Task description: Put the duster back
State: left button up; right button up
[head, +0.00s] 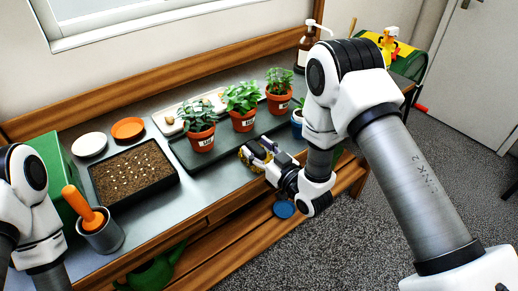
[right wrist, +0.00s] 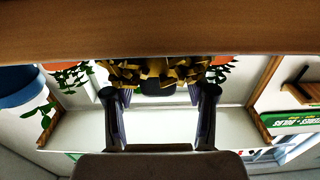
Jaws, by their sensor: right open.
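A shaggy yellow-brown bundle (head: 243,157), which looks like the duster, lies near the front edge of the grey bench top. In the right wrist view the bundle (right wrist: 155,70) shows just beyond and between my fingertips, with a dark part in its middle. My right gripper (head: 262,152) reaches over the front edge, right at the bundle. Its fingers are spread apart in the right wrist view (right wrist: 158,95), and I cannot tell whether they touch it. In the head view the gripper hides part of the bundle. Only links of my left arm show; its gripper is out of frame.
Potted plants (head: 242,106) stand on a dark tray behind the bundle, with a blue pot (head: 296,130) to the right. A seed tray (head: 133,177) and a grey cup with an orange handle (head: 100,234) stand left. The wooden front edge (right wrist: 160,28) crosses close above my right wrist view.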

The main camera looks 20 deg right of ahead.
jog(key=b+v, duration=0.2)
jog(key=v, duration=0.9)
jog(key=s+d+f+m+g+h, duration=0.1)
jog(key=s+f+g+h, duration=0.1)
jog(key=s+f+g, duration=0.6)
jog(key=s+f+m+g+h, duration=0.1)
jog(key=s+f+g+h, duration=0.3)
jog(key=f, duration=0.9)
jog(key=s+d+f+m+g, duration=0.1)
jog(key=s+f+g, duration=0.1)
jog(key=s, duration=0.4)
jog(key=s+d+f+m+g, duration=0.1)
jog(key=s+f+g, duration=0.1)
jog(key=s, duration=0.5)
jog(key=shift+d+f+g, duration=0.25)
jog(key=shift+d+g, duration=0.05)
jog(key=shift+g, duration=0.2)
jog(key=shift+r+p, duration=0.95)
jog(key=shift+p, duration=0.1)
